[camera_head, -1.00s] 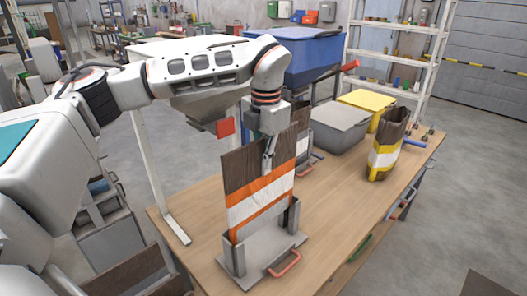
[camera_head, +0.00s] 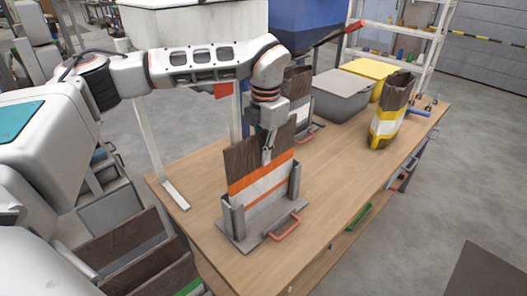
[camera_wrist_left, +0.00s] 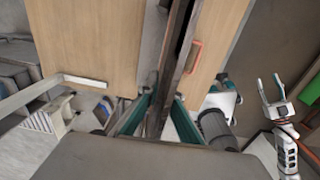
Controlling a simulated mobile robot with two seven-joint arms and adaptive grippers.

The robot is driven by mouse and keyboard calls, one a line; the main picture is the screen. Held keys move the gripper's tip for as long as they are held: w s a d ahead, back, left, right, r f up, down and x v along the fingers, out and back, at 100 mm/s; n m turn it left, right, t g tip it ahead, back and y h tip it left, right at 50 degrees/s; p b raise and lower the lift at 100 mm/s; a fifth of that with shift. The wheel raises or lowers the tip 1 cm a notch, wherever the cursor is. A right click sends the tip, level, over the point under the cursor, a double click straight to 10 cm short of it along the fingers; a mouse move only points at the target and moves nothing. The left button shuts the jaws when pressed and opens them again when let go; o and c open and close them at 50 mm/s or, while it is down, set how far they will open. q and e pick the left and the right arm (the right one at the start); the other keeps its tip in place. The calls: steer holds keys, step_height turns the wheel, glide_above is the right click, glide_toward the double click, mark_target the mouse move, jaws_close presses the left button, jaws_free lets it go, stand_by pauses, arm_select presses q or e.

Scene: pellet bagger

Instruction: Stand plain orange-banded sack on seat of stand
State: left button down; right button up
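The orange-banded sack (camera_head: 258,172), brown with orange and white bands, stands upright between the grey uprights of the stand (camera_head: 232,222). The stand has a red handle (camera_head: 283,228) at its front. My left gripper (camera_head: 268,155) is at the sack's top edge, one finger on the near face. In the left wrist view its teal fingers (camera_wrist_left: 160,100) lie on both sides of the sack's thin brown edge, closed on it. My right gripper (camera_wrist_left: 274,88) shows at the right of that view, fingers apart, empty.
A yellow-banded sack (camera_head: 388,122) stands at the table's right. Behind the stand are another brown sack (camera_head: 298,82), a grey bin (camera_head: 340,98) and a yellow bin (camera_head: 372,72). The wooden table (camera_head: 335,185) is clear to the right of the stand.

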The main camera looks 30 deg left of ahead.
mark_target(265, 131)
arm_select(q)
steer(key=shift+f, duration=0.5)
steer(key=c, duration=2.2)
jaws_free()
steer(key=r, duration=1.2)
steer(key=shift+s+d, duration=0.1)
steer(key=shift+d, duration=0.1)
